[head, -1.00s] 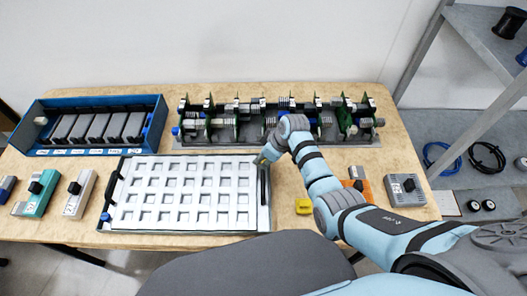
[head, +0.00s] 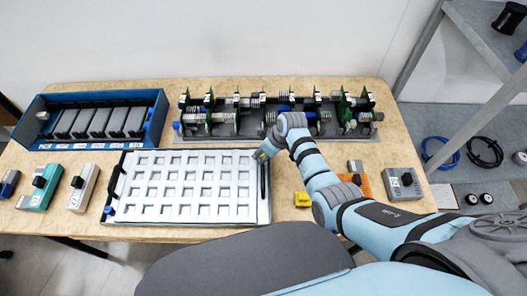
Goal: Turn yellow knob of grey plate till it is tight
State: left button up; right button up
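The grey plate (head: 128,228) lies on the table in front of me, with a pale sheet of square pockets, a black handle on its left side and a dark bar on its right. My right gripper (head: 260,157) is at the plate's upper right corner, pointing down and left. A small yellowish bit shows at its tip; I cannot tell whether it is the yellow knob or part of the gripper. The fingers are too small and hidden to judge. My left gripper is not in view.
Behind the plate stands a rack of green boards (head: 285,115). A blue bin (head: 160,118) with black modules is at the back left. Small modules (head: 41,187) lie at left.

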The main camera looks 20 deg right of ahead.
jog(key=v, duration=1.2)
